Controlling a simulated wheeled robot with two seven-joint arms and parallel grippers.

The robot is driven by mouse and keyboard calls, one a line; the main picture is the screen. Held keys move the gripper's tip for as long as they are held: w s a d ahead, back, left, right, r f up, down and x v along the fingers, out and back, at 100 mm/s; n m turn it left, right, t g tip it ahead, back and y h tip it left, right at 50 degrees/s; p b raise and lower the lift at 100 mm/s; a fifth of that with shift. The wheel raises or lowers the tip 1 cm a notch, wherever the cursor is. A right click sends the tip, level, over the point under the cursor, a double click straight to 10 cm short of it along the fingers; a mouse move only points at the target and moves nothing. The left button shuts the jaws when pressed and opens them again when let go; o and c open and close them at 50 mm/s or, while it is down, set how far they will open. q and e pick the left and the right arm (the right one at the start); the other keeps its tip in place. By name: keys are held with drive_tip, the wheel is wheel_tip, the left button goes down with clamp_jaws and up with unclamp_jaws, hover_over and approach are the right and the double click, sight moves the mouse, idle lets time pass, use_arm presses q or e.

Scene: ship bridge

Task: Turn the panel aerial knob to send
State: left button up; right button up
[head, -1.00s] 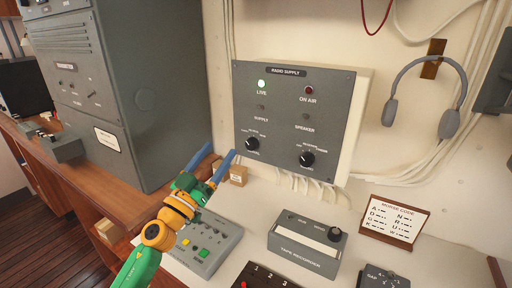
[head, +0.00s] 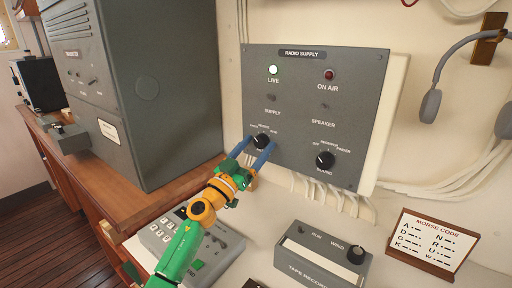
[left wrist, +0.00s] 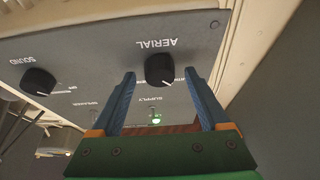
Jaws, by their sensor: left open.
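The aerial knob (head: 261,142) is a black round knob with a white pointer line, low on the left of the grey radio supply panel (head: 350,95). In the left wrist view the aerial knob (left wrist: 159,69) appears upside down under the AERIAL label. My left gripper (head: 261,147) is open, its two blue fingers either side of the knob. In the left wrist view the left gripper (left wrist: 160,95) shows a gap between each finger and the knob. The small position words around the knob are too blurred to read surely. My right gripper is not in view.
A second black knob (head: 325,160) sits to the right on the panel. The green LIVE lamp (head: 273,70) is lit; the red ON AIR lamp (head: 328,75) looks dark. A tape recorder (head: 322,258) and a button box (head: 215,248) stand below. A grey cabinet (head: 140,90) stands at left.

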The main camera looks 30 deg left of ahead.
use_arm(q)
clamp_jaws()
